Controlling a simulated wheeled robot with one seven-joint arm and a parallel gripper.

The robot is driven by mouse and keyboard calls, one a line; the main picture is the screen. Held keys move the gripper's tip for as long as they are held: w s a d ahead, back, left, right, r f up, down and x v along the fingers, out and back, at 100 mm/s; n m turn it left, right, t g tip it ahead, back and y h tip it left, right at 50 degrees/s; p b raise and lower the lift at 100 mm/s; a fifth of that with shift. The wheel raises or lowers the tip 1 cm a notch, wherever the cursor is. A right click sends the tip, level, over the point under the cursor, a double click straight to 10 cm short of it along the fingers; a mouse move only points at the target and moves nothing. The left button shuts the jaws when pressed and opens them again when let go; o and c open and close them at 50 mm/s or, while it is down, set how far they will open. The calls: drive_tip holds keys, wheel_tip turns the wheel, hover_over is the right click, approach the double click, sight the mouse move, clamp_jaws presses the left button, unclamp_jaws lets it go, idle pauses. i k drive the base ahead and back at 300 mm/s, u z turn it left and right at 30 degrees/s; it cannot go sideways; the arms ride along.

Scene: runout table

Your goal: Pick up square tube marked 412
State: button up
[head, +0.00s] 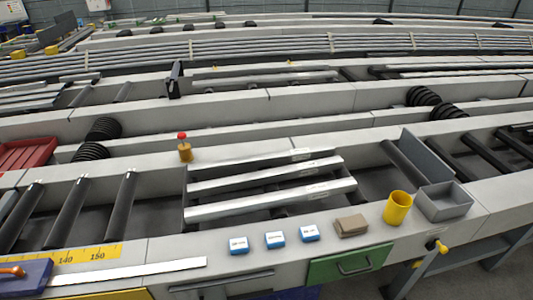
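Three long silvery tubes lie side by side across the recessed bed of the runout table (420,215), a little right of the middle in the head view. They are the front tube (265,203), the middle tube (262,176) and the back tube (245,166). Each has a small pale label or marking near its right end, too small to read, so I cannot tell which is 412. The tubes lie slightly tilted in the picture, right ends farther back. My gripper is not in view.
Along the front ledge stand several small blue-and-white boxes (275,240), a brown block (351,226), a yellow cup (398,208) and a grey bin (445,203). A red-topped brass bottle (184,150) stands behind the tubes' left ends. Dark rollers (68,215) lie left.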

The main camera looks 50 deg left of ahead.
sight(262, 160)
drive_tip(key=u, duration=0.45)
drive_tip(key=i, duration=0.75)
drive_tip(key=u, duration=1.35)
drive_tip(key=i, duration=0.6)
drive_tip(key=u, duration=0.5)
